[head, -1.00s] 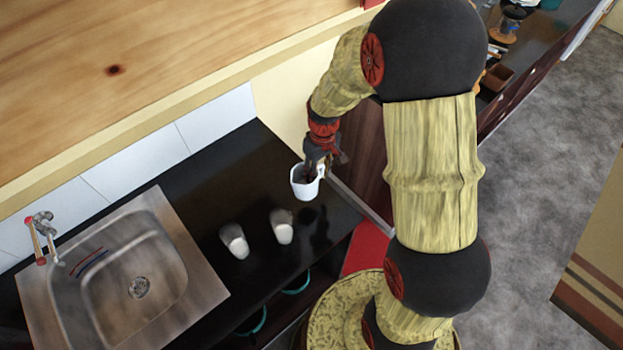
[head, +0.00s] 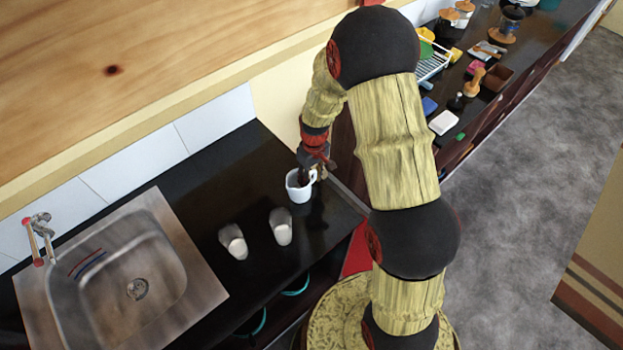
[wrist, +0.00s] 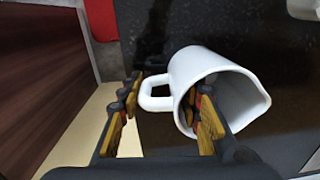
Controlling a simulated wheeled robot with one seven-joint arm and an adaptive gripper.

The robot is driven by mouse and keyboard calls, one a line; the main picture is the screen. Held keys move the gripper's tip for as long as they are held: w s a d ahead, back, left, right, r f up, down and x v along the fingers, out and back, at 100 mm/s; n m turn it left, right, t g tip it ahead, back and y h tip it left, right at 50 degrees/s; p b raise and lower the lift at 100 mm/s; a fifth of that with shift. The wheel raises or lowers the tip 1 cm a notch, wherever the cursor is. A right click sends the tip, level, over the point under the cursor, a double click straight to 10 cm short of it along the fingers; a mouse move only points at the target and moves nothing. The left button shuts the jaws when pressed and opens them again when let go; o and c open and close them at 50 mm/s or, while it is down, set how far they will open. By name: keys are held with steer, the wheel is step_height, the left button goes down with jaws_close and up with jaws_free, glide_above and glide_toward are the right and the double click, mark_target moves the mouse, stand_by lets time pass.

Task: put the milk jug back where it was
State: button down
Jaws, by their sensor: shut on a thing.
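The white milk jug (head: 298,187) is at the right part of the black counter, near the wall, in the head view. In the wrist view the jug (wrist: 235,85) is tilted in the picture, its mouth toward the lower right and its handle to the left. My gripper (wrist: 165,115) is shut on it, with one finger inside the mouth and the other outside on the handle side. My gripper (head: 311,168) is above and behind the jug in the head view and hides part of its rim. I cannot tell whether the jug's base touches the counter.
Two glasses with white contents, one left (head: 233,241) and one right (head: 281,226), stand on the counter in front of the jug. A steel sink (head: 135,280) lies further left. The counter (head: 335,215) is clear right of the jug, up to its end.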

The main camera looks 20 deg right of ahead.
steer(key=c, duration=1.2)
jaws_free()
steer(key=shift+f, duration=0.15)
steer(key=shift+c, duration=0.2)
steer(key=r, duration=0.8)
steer(key=r+p, duration=0.1)
steer(key=r, duration=0.3)
steer(key=shift+d, duration=0.25)
steer(key=s+a+r+m+t, duration=0.1)
steer(key=s+a+r, duration=0.1)
steer(key=s+r, duration=0.5)
steer(key=s+a+r+m+t, duration=0.1)
steer(key=s+r+t, duration=0.1)
steer(key=r, duration=0.9)
steer(key=s+a+r+t, duration=0.1)
steer(key=s+r, duration=0.2)
steer(key=s, duration=0.4)
steer(key=s+a+r+m+t, duration=0.1)
steer(key=s+r, duration=0.3)
steer(key=s, duration=0.3)
steer(key=shift+s+a+t, duration=0.15)
steer(key=shift+s+t, duration=0.1)
steer(key=shift+t, duration=0.05)
